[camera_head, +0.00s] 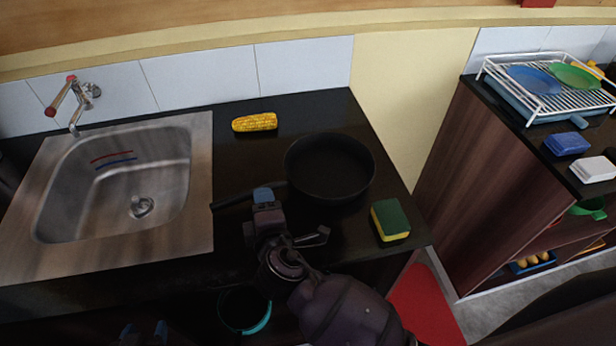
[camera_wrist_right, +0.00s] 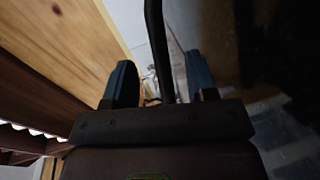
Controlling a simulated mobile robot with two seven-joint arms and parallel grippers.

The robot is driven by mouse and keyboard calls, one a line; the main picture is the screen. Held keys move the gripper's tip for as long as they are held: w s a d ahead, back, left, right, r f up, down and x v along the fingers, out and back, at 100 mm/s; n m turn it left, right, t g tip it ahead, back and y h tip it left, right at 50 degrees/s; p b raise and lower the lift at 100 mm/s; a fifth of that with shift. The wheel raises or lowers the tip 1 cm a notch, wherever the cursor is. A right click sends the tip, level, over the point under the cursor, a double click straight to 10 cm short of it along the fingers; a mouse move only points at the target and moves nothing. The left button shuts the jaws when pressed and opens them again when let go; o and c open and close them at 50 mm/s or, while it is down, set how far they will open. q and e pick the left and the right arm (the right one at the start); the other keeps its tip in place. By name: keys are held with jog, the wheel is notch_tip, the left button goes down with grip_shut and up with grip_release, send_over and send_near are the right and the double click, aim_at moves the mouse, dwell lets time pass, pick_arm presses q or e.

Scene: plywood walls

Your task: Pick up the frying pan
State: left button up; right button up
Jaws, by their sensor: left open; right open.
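A black frying pan (camera_head: 330,168) sits on the dark countertop, right of the sink, with its handle (camera_head: 232,201) pointing left. My right gripper (camera_head: 264,196) is at the handle, near where it joins the pan. In the right wrist view, a dark bar, seemingly the handle (camera_wrist_right: 158,45), runs between the two blue fingers of the open right gripper (camera_wrist_right: 162,88). Gaps show beside it. The gripper hides part of the handle in the head view. My left gripper (camera_head: 143,332) is open and low at the bottom edge, partly cut off, away from the pan.
A corn cob (camera_head: 255,122) lies behind the pan. A green and yellow sponge (camera_head: 390,220) lies at its front right. The metal sink (camera_head: 125,190) with a tap is on the left. A dish rack (camera_head: 545,88) stands on the separate right counter.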

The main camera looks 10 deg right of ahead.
jog(key=shift+x, duration=2.75)
jog(key=shift+c, duration=0.4)
grip_shut()
jog(key=shift+r, duration=0.15)
